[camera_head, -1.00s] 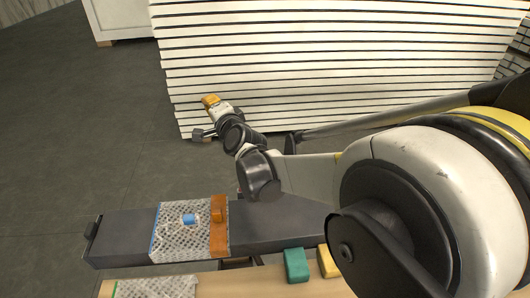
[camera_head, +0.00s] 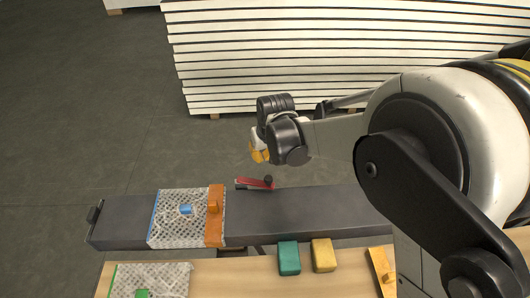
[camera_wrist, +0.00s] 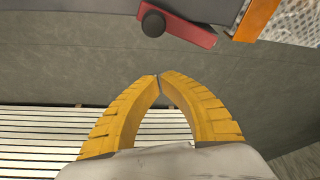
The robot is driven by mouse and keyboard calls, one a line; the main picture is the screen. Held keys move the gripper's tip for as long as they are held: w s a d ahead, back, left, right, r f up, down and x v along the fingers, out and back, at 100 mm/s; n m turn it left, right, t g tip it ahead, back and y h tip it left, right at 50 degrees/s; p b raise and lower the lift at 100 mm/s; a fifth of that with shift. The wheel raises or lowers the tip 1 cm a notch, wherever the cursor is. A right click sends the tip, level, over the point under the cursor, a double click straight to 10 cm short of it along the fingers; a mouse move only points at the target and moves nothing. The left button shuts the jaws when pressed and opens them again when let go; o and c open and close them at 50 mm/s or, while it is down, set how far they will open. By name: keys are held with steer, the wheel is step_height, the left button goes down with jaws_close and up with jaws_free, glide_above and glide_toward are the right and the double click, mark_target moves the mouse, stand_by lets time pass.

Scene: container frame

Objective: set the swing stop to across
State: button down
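The swing stop is a red bar (camera_head: 254,184) with a dark round knob. It sits at the far edge of a dark grey conveyor-like beam (camera_head: 290,214) and lies roughly along that edge, not across it. The red bar also shows at the top of the wrist view (camera_wrist: 186,30), its black knob near its left end. My gripper (camera_head: 259,156) has yellow fingers and hangs just beyond the bar in the head view, apart from it. In the wrist view my gripper's fingertips (camera_wrist: 159,78) meet, with nothing between them.
A teal block (camera_head: 289,258) and a yellow block (camera_head: 323,254) rest on the wooden bench (camera_head: 228,280). White stacked panels (camera_head: 330,60) stand behind.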

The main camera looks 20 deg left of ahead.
mark_target(255, 180)
steer(key=shift+s+d+f+b, duration=0.6)
steer(key=shift+s+d+f, duration=0.5)
steer(key=shift+f, duration=0.1)
